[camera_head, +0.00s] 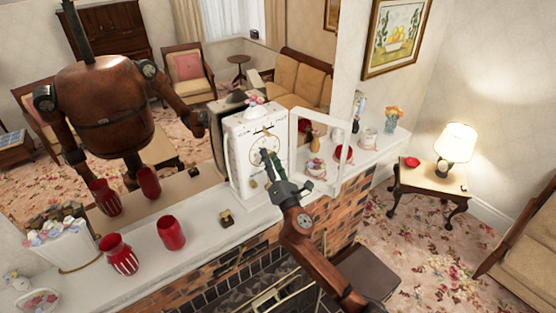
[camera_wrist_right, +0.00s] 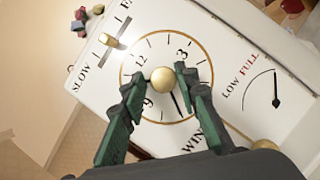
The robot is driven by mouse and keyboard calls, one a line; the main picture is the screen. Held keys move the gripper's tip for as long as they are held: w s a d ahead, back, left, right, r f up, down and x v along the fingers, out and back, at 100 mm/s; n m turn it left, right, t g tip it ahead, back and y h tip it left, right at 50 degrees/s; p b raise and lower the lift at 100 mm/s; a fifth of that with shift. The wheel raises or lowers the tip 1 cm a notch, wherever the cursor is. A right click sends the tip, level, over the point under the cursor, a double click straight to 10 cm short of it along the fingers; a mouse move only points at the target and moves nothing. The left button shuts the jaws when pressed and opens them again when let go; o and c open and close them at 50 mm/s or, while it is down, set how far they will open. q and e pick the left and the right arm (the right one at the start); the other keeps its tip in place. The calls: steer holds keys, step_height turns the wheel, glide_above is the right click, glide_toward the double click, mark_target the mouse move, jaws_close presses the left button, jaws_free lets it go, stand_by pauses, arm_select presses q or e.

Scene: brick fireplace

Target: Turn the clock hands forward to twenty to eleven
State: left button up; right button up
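The white clock (camera_head: 237,135) stands on the mantel, its white-framed door (camera_head: 295,125) swung open to the right. In the right wrist view its round dial (camera_wrist_right: 152,50) appears tilted, with 12 at upper left. A brass knob (camera_wrist_right: 163,80) is at the dial's middle. One black hand (camera_wrist_right: 180,104) shows, pointing down, roughly between 6 and 9; any other hand is hidden or unclear. My right gripper (camera_head: 268,160), also in the wrist view (camera_wrist_right: 164,77), has its fingers apart on either side of the knob; contact is unclear. My left gripper is not visible.
The mantel shelf (camera_head: 205,215) bears red vases (camera_head: 171,233) and a small brass object (camera_head: 226,218) left of the clock, and cups and flowers right of it. A mirror behind reflects my body. The dial area also has a slow lever knob (camera_wrist_right: 108,40) and a low-full pointer (camera_wrist_right: 276,102).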

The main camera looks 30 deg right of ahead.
steer(key=o, duration=0.3)
steer(key=shift+a, duration=0.15)
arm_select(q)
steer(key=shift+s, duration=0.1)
arm_select(e)
steer(key=shift+s+f, duration=0.1)
steer(key=shift+s, duration=0.15)
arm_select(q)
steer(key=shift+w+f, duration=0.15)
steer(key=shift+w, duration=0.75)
arm_select(e)
steer(key=v, duration=1.1)
steer(key=shift+s, duration=0.35)
